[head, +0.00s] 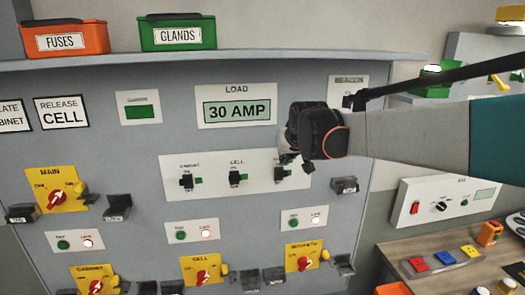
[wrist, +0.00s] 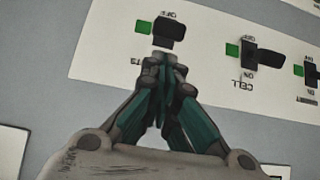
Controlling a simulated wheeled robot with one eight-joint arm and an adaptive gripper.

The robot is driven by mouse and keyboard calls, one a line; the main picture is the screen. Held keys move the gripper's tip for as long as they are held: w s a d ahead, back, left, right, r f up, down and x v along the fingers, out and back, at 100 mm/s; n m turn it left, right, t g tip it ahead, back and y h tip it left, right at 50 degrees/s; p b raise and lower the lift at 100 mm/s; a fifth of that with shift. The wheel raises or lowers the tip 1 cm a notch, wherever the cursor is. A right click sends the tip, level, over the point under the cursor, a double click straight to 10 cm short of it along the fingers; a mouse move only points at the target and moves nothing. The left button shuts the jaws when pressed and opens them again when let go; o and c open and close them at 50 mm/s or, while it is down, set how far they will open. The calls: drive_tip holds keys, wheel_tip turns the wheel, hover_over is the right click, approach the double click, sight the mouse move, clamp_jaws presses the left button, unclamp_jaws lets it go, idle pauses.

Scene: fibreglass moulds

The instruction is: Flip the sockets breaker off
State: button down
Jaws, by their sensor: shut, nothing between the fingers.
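The white breaker plate (head: 218,195) carries three black breakers in a row on the grey panel. The left one is labelled CABINET (head: 186,181) and the middle one CELL (head: 235,178). The right breaker (head: 281,172) has its label hidden behind my gripper; by its place it appears to be the sockets breaker. The same breaker (wrist: 170,30) shows at the top of the wrist view, with a green indicator beside it. My gripper (head: 288,157) is shut and empty, its fingertips (wrist: 167,62) together close to this breaker's label end. I cannot tell whether they touch.
The CELL breaker (wrist: 250,50) stands beside it. Above are the 30 AMP display (head: 237,111) and a shelf (head: 260,54) with bins. Below are yellow rotary switches (head: 202,270) and small black brackets (head: 344,185). A workbench (head: 440,275) is at right.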

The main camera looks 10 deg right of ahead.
sight(281, 174)
drive_tip(key=shift+x, duration=1.65)
drive_tip(key=shift+s+f, duration=0.1)
drive_tip(key=shift+f, duration=0.05)
drive_tip(key=shift+s+t+b, duration=0.2)
drive_tip(key=shift+t+b, duration=0.2)
drive_tip(key=shift+b, duration=0.05)
